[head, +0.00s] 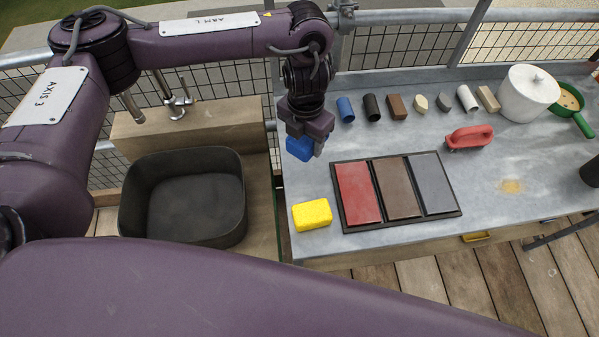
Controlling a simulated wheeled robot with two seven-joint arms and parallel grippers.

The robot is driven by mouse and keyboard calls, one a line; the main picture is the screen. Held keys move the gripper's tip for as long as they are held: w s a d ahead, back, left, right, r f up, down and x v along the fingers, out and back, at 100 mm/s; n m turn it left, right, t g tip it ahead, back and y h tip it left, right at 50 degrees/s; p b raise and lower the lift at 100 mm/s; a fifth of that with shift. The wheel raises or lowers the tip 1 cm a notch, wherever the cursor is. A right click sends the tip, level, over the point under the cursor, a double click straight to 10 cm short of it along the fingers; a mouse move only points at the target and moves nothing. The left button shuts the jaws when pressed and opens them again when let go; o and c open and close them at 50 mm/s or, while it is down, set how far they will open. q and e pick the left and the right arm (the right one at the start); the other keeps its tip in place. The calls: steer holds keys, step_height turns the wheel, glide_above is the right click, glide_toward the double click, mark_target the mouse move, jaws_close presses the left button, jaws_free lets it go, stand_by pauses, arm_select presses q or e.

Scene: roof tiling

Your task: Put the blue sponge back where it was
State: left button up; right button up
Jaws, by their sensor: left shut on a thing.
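My left gripper (306,142) is at the left end of the grey worktop and points down. It is shut on the blue sponge (299,148), a small blue block partly hidden by the fingers. The sponge appears to be above the worktop, behind a yellow sponge (312,214) that lies near the front left corner. I cannot tell exactly how high it is held. My right gripper is not in view.
A dark tray (450,215) holds red, brown and grey tiles. A dark basin (128,205) is left of the worktop (540,160).

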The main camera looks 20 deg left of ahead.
arm_select(q)
steer(key=b, duration=0.3)
glide_above(304, 180)
step_height(304, 180, down, 12)
steer(key=shift+s+f, duration=0.1)
step_height(304, 180, down, 4)
steer(key=shift+b, duration=0.5)
steer(key=shift+f, duration=0.15)
steer(key=o, duration=1.2)
